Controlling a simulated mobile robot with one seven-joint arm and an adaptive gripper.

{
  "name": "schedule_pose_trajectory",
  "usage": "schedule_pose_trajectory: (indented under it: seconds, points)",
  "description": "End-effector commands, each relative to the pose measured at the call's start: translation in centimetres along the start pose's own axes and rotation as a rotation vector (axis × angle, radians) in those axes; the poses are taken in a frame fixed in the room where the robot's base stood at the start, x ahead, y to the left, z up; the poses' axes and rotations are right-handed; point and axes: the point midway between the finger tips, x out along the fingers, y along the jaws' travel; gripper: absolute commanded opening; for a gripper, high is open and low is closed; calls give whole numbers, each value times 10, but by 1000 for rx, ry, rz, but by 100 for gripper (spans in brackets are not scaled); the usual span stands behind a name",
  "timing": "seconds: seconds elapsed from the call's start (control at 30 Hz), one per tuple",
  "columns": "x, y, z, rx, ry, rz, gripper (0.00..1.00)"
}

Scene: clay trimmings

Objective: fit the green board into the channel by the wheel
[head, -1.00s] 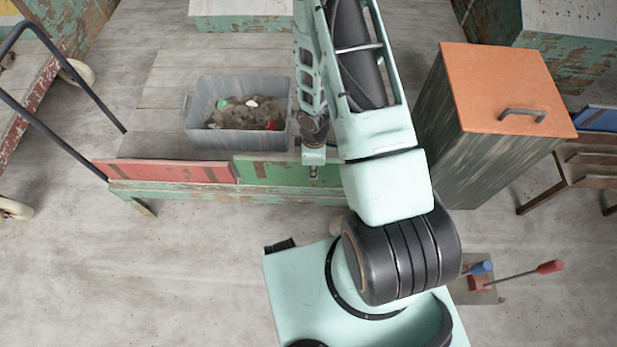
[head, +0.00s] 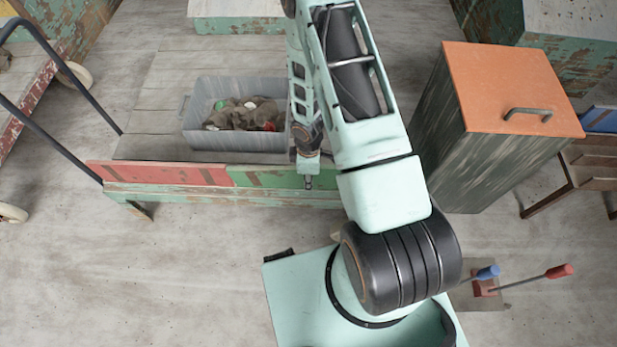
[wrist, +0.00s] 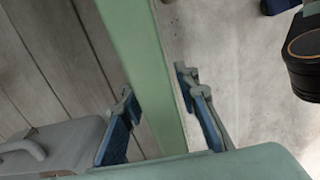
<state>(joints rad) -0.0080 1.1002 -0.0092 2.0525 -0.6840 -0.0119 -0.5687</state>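The green board (head: 285,179) stands along the front edge of the low slatted table (head: 165,75), to the right of the red board and roughly level with it. In the wrist view the board (wrist: 155,80) runs as a green band between my fingers. In the head view my gripper's end (head: 308,181) shows small in front of the board. The channel and the board's lower edge are hidden.
A red board (head: 158,175) stands at the table's front left. A grey bin (head: 238,142) of clay scraps sits on the table, left of my arm. A wheeled cart (head: 20,120) stands at far left. An orange-topped cabinet (head: 510,90) stands right.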

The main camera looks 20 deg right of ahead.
Motion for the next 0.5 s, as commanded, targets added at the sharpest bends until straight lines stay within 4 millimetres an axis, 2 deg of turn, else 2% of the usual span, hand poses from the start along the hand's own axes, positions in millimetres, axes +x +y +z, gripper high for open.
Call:
schedule_pose_trajectory:
  seconds: [0.17,0.27,0.5]
  points:
    - [-8,1,-1,0,2,2,29]
    - [-22,2,0,1,2,3,29]
    - [-72,2,-1,2,3,5,29]
